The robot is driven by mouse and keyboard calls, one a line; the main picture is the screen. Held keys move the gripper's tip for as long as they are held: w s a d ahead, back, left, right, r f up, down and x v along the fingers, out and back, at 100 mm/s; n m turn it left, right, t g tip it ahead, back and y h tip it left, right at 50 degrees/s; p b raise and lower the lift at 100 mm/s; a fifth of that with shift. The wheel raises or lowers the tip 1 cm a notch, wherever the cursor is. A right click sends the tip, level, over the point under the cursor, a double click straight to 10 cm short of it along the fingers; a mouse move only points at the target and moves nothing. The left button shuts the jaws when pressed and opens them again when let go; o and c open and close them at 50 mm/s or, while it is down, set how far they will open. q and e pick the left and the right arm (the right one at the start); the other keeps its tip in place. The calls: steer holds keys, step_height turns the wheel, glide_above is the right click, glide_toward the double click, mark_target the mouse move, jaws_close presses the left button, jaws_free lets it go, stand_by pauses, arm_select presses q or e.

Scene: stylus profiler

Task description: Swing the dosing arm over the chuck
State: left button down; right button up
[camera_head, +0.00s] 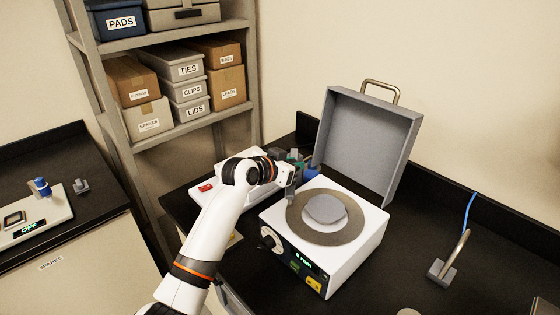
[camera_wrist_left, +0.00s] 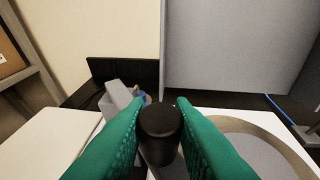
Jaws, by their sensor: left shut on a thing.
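The white spinner box (camera_head: 350,240) stands on the black bench with its grey lid (camera_head: 368,140) raised. The round grey chuck (camera_head: 325,208) sits in the middle of its metal ring (camera_head: 300,228); the wrist view shows this ring (camera_wrist_left: 232,124) at right. My left gripper (camera_head: 292,165) is beside the box's back left corner. Its green fingers (camera_wrist_left: 158,120) are shut on a black upright knob (camera_wrist_left: 160,122), seemingly the dosing arm's handle. Most of the dosing arm is hidden by the gripper, and I cannot tell its exact angle. My right gripper is not in view.
A white device with a red switch (camera_head: 206,187) lies left of the spinner. A stand with a bent metal tube and blue hose (camera_head: 441,270) is at right. Shelves with boxes (camera_head: 188,90) are behind left. The raised lid blocks the space behind the chuck.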

arm_select(q)
steer(key=d, duration=0.2)
steer(key=w+d, duration=0.1)
steer(key=d, duration=0.2)
steer(key=shift+w+d, duration=0.25)
steer(key=shift+d, duration=0.05)
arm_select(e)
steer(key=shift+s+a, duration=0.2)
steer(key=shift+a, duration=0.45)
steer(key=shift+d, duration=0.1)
arm_select(q)
steer(key=c, duration=1.3)
jaws_free()
steer(key=shift+d, duration=0.1)
steer(key=shift+o, duration=0.2)
